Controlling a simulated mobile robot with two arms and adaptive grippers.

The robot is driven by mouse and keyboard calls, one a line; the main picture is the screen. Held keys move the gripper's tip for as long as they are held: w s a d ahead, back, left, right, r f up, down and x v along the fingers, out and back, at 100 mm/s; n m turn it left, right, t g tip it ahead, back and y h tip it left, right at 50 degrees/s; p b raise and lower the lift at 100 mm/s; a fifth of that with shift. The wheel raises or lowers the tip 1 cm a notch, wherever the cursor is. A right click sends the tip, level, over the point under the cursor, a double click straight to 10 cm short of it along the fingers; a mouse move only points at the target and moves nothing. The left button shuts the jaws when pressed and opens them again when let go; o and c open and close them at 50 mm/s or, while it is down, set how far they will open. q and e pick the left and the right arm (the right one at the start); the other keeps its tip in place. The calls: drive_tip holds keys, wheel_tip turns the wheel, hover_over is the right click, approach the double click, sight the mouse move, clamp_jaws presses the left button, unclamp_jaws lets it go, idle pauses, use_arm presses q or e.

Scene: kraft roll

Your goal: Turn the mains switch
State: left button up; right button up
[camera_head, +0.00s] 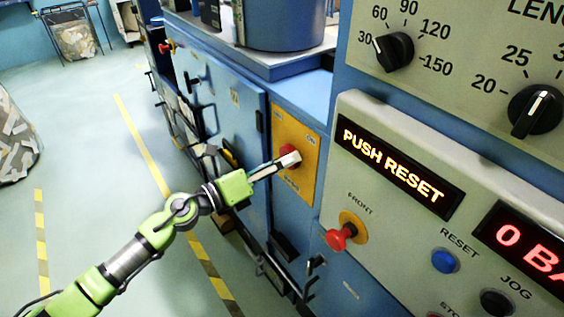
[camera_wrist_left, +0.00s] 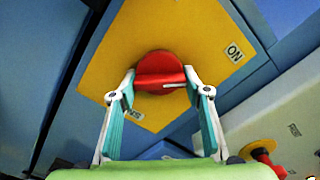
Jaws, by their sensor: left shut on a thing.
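The mains switch is a red rotary knob (camera_head: 289,150) on a yellow plate (camera_head: 308,186) on the blue cabinet front. In the left wrist view the red knob (camera_wrist_left: 158,62) has a raised grip bar across it, and the yellow plate (camera_wrist_left: 125,55) bears a white ON label (camera_wrist_left: 234,52). My left gripper (camera_head: 290,159) is at the knob. In the left wrist view its fingers (camera_wrist_left: 160,82) are shut on the grip bar from both sides. My right gripper is not in view.
A control panel at the right has a lit PUSH RESET display (camera_head: 390,170), a red FRONT button (camera_head: 340,236), a blue RESET button (camera_head: 445,261) and black dials. The panel stands out beside the yellow plate. Open green floor (camera_head: 85,150) lies at the left.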

use_arm(q)
drive_tip(key=o, duration=1.1)
drive_tip(key=v, duration=1.2)
drive_tip(key=shift+f, duration=0.1)
